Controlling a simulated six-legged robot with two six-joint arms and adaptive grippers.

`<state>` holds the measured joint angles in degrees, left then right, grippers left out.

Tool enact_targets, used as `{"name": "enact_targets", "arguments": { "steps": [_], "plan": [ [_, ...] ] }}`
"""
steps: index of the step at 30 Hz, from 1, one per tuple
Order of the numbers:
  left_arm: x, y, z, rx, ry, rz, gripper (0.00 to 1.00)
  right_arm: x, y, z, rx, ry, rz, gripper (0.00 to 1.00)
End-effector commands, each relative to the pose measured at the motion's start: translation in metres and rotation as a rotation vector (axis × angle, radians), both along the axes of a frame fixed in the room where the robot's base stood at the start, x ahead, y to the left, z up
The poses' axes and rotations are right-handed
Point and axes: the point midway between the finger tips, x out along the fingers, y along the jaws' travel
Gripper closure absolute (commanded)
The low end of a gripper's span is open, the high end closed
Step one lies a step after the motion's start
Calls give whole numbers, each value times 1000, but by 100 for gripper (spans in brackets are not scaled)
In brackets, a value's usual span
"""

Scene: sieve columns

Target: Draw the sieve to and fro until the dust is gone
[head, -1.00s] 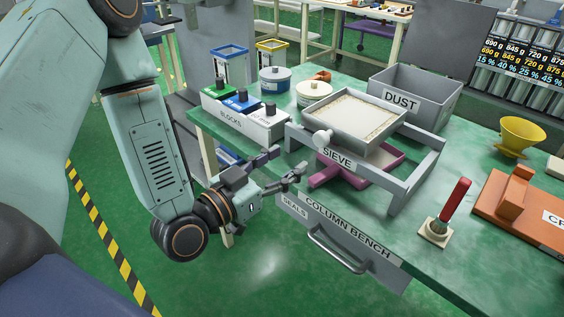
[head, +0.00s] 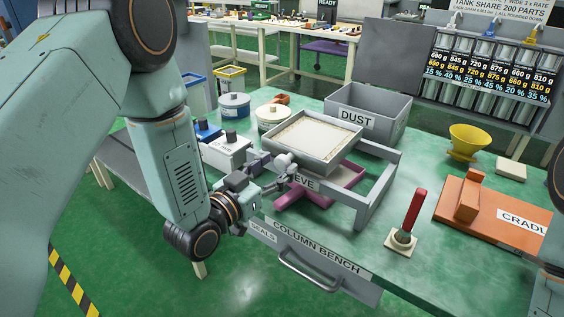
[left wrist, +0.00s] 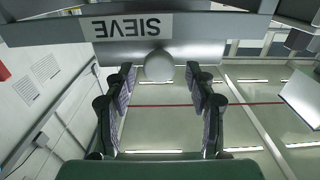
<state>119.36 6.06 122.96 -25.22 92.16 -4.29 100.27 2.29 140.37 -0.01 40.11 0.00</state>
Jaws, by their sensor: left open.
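The sieve (head: 350,161) is a square grey tray of pale granular material on a grey frame (head: 372,204) labelled SIEVE. Its round pale knob (head: 283,161) sticks out at the front left and also shows in the left wrist view (left wrist: 159,67). My left gripper (head: 280,180) is open at the knob. In the left wrist view its fingers (left wrist: 160,85) stand on either side of the knob, with gaps between; contact is not visible. A magenta tray (head: 289,202) lies under the sieve, partly hidden. A grey bin (head: 388,131) labelled DUST stands behind. My right gripper is out of view.
Block holders (head: 224,153) and round tins (head: 234,101) stand left of the sieve. A red-handled tool (head: 413,212), an orange cradle (head: 480,222) and a yellow funnel (head: 470,142) are to the right. The bench front has a drawer handle (head: 308,270).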

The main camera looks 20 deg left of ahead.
Motion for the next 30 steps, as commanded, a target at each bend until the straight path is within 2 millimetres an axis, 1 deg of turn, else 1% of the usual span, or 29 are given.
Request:
{"name": "enact_targets", "arguments": {
  "steps": [1,3,6,10,17,30],
  "plan": [
    [7,-4,0,2,-3,-3,45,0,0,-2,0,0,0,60],
    [15,-6,0,2,-2,-2,45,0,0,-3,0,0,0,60],
    [23,-9,0,1,-1,-2,45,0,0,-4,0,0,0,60],
    [28,-10,0,0,1,0,45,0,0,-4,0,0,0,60],
    [28,-10,0,0,1,0,45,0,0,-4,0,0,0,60],
    [28,-10,0,0,1,0,81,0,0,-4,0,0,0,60]
  ]
}}
